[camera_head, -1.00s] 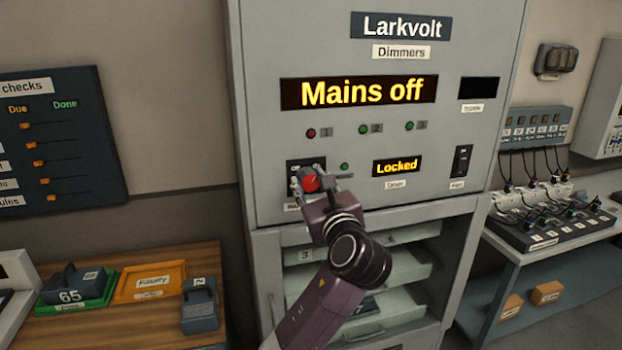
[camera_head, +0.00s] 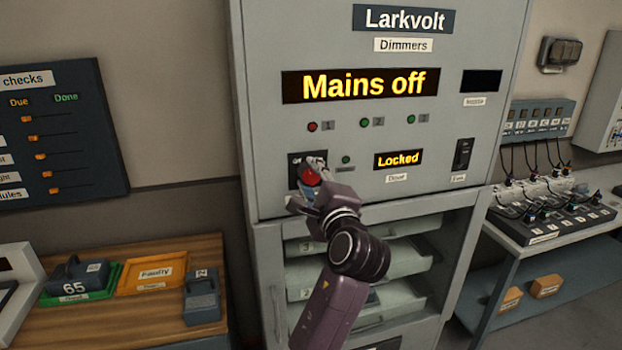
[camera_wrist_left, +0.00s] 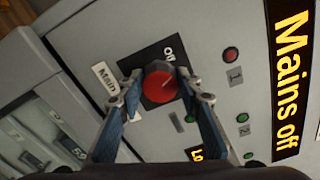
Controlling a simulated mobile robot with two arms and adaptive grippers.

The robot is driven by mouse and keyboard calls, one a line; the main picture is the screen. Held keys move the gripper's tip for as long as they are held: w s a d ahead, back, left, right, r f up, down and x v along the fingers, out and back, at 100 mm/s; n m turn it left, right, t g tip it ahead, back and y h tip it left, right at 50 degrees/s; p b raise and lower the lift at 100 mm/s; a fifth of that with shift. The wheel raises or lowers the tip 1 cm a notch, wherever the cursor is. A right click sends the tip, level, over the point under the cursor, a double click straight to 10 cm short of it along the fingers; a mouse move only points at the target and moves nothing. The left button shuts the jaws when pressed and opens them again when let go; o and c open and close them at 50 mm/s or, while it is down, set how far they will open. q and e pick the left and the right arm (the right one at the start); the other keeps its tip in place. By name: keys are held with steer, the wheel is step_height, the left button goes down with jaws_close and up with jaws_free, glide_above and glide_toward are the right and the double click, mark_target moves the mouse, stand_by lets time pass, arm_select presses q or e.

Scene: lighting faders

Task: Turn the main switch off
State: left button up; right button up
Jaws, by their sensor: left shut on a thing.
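The main switch is a round red knob (camera_head: 309,175) on a black plate at the lower left of the grey dimmer cabinet's front. My left gripper (camera_head: 312,178) is shut on the knob, with one finger on each side. The display (camera_head: 360,85) above reads "Mains off". My right gripper is in neither view.
A smaller display (camera_head: 398,159) reads "Locked", with a black rocker switch (camera_head: 463,154) to its right. A wooden table (camera_head: 110,320) with an orange tray (camera_head: 152,273) stands at the left.

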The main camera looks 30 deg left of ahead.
arm_select(q)
steer(key=shift+f+n+b, duration=0.15)
steer(key=shift+n+b, duration=0.55)
steer(key=shift+n, duration=1.4)
steer(key=o, duration=1.2)
steer(key=shift+c, duration=0.2)
